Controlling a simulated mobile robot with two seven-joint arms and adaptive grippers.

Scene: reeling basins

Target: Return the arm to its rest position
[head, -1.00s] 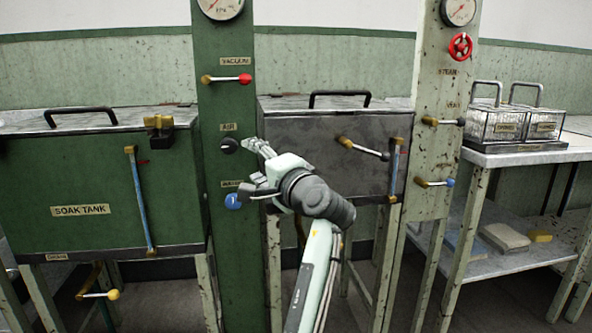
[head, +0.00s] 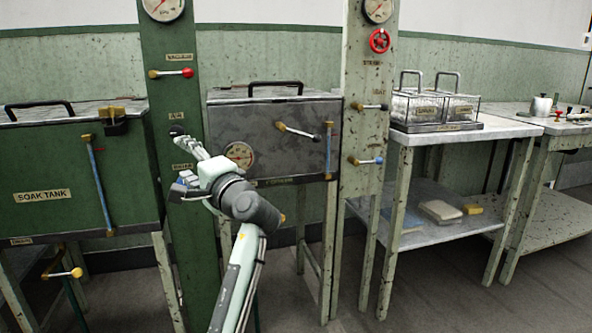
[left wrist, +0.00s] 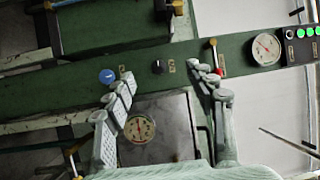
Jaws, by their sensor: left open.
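My left gripper (head: 190,166) is in front of the green post (head: 172,105), beside the AIR and WATER labels. In the left wrist view its two fingers (left wrist: 166,100) are spread wide with nothing between them. Beyond them the left wrist view shows a black knob (left wrist: 158,67), a blue knob (left wrist: 107,76) and a red-tipped lever (left wrist: 216,58), all apart from the fingers as far as I can tell. My right gripper is in neither view.
The green soak tank (head: 40,165) stands left, and a grey metal basin (head: 270,115) with a gauge (head: 239,155) stands behind my arm. A pale post (head: 362,135) carries levers. A table (head: 470,131) with wire-framed glass boxes (head: 432,105) is right. Floor in front is open.

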